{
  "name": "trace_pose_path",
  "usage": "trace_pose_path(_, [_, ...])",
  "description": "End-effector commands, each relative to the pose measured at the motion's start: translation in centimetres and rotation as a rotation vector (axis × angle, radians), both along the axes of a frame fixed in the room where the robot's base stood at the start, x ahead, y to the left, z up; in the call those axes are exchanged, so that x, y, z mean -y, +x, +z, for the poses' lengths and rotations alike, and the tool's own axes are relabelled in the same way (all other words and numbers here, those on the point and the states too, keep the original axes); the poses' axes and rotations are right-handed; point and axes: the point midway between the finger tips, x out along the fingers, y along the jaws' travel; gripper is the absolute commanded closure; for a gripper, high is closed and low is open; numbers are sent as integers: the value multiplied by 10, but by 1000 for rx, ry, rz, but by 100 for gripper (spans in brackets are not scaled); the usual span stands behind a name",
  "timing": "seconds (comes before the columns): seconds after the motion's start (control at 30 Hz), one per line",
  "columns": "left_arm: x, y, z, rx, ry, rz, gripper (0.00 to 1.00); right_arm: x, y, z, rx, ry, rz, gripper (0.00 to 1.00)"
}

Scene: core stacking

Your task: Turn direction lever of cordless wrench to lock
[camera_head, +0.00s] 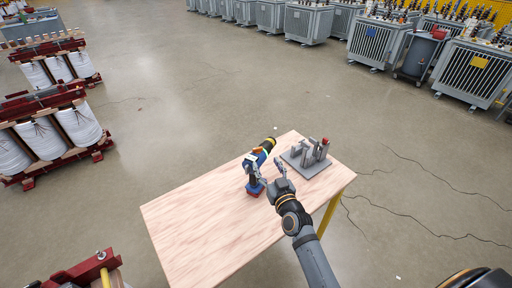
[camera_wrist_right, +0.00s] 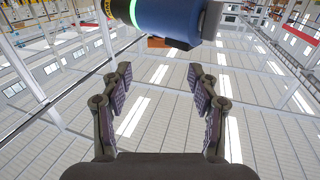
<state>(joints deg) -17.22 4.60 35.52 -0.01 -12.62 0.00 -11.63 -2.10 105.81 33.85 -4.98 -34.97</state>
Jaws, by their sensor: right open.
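The cordless wrench (camera_head: 257,164) is blue and black with a yellow band near its nose, and it stands upright on its base on the wooden table. In the right wrist view its blue body (camera_wrist_right: 168,18), with a green ring, crosses the top. A small orange-brown part (camera_wrist_right: 157,43) shows just under the body; I cannot tell if it is the direction lever. My right gripper (camera_head: 271,170) is open beside the wrench, on its right. In the wrist view its fingers (camera_wrist_right: 160,76) are spread with nothing between them, below the body. My left gripper is not in view.
A grey fixture (camera_head: 306,157) with upright posts and a red-topped part stands on the table just right of the wrench. The left and front of the wooden table (camera_head: 205,220) are clear. White coil cores and grey transformers stand far off on the floor.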

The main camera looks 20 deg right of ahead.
Motion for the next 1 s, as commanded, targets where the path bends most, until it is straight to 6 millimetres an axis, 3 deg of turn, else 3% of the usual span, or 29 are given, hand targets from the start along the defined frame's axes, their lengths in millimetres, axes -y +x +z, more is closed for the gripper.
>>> trace_pose_path(0.3, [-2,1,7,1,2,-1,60,-3,64,1,0,0,2,40])
trace_pose_path(0.5, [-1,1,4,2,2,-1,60,-4,93,0,-1,0,1,40])
trace_pose_path(0.87, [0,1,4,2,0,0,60,-4,99,0,-2,0,1,40])
trace_pose_path(1.0, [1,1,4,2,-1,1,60,-4,99,0,-2,0,2,59])
